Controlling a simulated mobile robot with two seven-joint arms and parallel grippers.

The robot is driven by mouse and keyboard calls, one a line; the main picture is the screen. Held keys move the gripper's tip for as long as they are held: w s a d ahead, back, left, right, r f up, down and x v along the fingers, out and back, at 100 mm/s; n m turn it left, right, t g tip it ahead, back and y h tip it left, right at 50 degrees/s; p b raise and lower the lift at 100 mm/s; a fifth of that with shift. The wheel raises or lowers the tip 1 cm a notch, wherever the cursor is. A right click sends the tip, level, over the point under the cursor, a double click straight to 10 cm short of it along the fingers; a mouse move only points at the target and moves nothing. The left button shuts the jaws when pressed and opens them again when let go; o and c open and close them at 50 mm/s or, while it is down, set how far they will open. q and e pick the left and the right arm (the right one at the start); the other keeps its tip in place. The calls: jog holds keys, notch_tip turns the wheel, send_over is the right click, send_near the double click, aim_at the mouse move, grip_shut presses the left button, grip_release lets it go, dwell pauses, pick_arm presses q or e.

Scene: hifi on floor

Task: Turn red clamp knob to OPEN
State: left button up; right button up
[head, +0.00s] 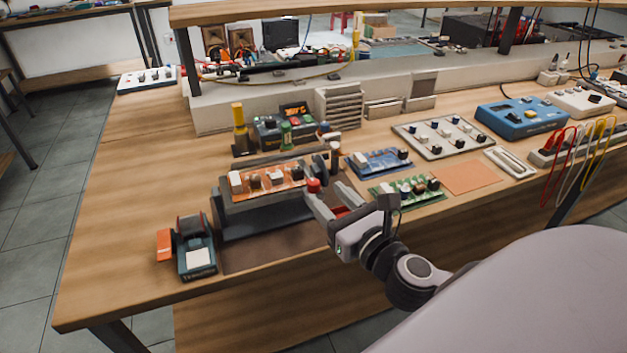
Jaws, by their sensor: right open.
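The red clamp knob (313,185) sits at the right end of a dark clamp fixture (265,216) that holds an orange circuit board (270,181). My right gripper (327,195) is open, its fingers pointing up the picture at the fixture's right end. One fingertip lies just below the knob in the picture and the other to its right. I cannot tell whether either touches it. No OPEN marking can be read. My left gripper is not in view.
A handheld tester (195,247) stands at the left front. A blue board (379,161) and a green board (405,190) lie right of the fixture, near my right gripper. A yellow bottle (240,137) stands behind. The table's left side (130,220) is clear.

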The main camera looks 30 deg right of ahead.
aim_at(317, 186)
jog(key=shift+w+d+p, duration=0.1)
jog(key=shift+w+p, duration=0.25)
jog(key=shift+w, duration=2.65)
grip_shut()
